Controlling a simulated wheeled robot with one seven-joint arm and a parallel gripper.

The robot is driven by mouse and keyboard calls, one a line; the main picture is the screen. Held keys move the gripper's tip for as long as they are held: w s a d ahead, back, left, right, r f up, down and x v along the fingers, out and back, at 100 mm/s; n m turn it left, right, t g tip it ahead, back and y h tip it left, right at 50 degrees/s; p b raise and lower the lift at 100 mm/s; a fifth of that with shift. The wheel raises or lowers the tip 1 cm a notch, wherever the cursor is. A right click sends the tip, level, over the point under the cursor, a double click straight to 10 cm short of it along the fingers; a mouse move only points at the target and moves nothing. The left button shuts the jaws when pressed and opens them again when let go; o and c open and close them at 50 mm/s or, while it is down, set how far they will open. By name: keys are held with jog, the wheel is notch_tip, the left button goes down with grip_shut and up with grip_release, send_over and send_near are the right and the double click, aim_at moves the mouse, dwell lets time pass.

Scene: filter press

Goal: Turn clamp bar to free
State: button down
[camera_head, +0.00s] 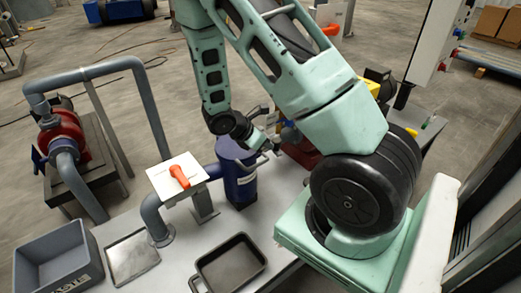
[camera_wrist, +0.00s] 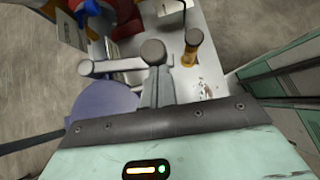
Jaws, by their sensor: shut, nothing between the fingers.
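A blue cylindrical vessel (camera_head: 240,188) with a lavender lid (camera_head: 230,151) stands on the bench beneath my wrist. The lid also shows at the left of the wrist view (camera_wrist: 98,105). A pale grey bar (camera_wrist: 112,66), apparently the clamp bar, lies beyond the lid edge with a round grey knob (camera_wrist: 85,68) at its left end. Another round knob (camera_wrist: 152,51) shows just beyond my fingertips. My gripper (camera_wrist: 155,76) is shut and empty, beside the bar; I cannot tell whether it touches it. In the head view my gripper (camera_head: 268,143) is small and partly hidden.
A white plate with an orange handle (camera_head: 180,176) stands left of the vessel. A black tray (camera_head: 203,268), a flat metal tray (camera_head: 131,256) and a grey crate (camera_head: 58,246) lie in front. A red pump (camera_head: 62,134) with grey pipes stands left. A brass-coloured post (camera_wrist: 191,48) rises right of the knobs.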

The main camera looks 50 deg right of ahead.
aim_at(278, 143)
jog(key=shift+s+d+b, duration=0.7)
jog(key=shift+s+d, duration=0.2)
jog(key=shift+d, duration=0.3)
jog(key=shift+d, duration=0.1)
